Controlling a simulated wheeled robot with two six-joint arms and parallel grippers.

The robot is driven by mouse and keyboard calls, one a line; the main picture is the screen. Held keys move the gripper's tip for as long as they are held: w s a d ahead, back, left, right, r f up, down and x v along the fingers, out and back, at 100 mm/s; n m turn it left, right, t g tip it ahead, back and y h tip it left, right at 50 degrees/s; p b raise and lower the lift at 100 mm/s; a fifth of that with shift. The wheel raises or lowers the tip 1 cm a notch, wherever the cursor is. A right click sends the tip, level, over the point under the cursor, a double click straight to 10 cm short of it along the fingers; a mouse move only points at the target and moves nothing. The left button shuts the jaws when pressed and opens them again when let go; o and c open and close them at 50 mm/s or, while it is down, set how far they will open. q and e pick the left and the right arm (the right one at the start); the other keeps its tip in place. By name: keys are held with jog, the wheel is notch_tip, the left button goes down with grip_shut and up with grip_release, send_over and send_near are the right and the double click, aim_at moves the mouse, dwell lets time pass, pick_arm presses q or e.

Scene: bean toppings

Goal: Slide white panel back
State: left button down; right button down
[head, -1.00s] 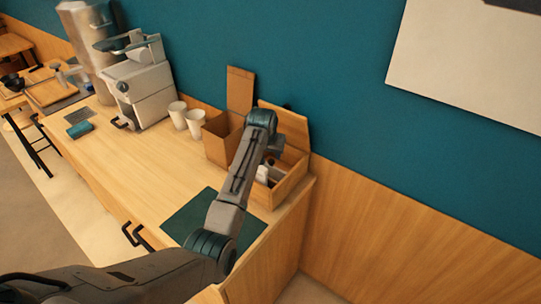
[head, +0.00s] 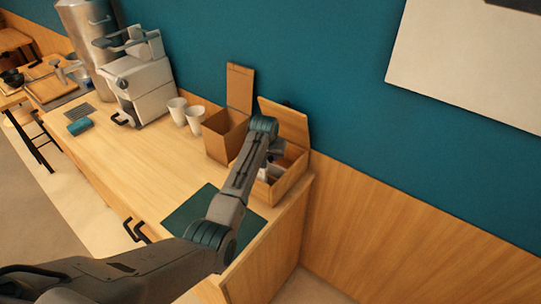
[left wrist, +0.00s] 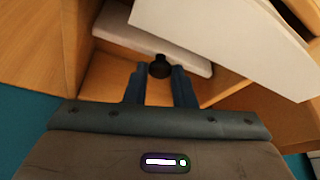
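My left gripper (left wrist: 159,78) has its two blue fingers close together, one on each side of a black knob (left wrist: 160,66) that fills the gap between the tips. The knob is at the edge of a white panel (left wrist: 115,25) inside a wooden box. A larger white board (left wrist: 228,35) lies across the upper right of the left wrist view and hides part of that panel. In the head view the wooden box (head: 293,184) stands at the counter's right end, and my left arm hides much of its inside and the fingers. My right gripper is out of view.
A raised wooden lid (head: 285,122) stands behind the box. An open brown box (head: 225,138) is close on its left, then two white cups (head: 194,118) and a coffee machine (head: 138,85). A dark green mat (head: 190,212) lies in front. The counter's middle is clear.

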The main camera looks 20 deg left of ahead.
pick_arm(q)
jog(key=shift+w, duration=0.2)
jog(key=w+b, duration=0.1)
jog(key=w+d+b, duration=0.1)
jog(key=w+b, duration=0.1)
jog(key=shift+w+d, duration=0.25)
jog(key=shift+w, duration=0.15)
jog(key=c, duration=1.2)
grip_release()
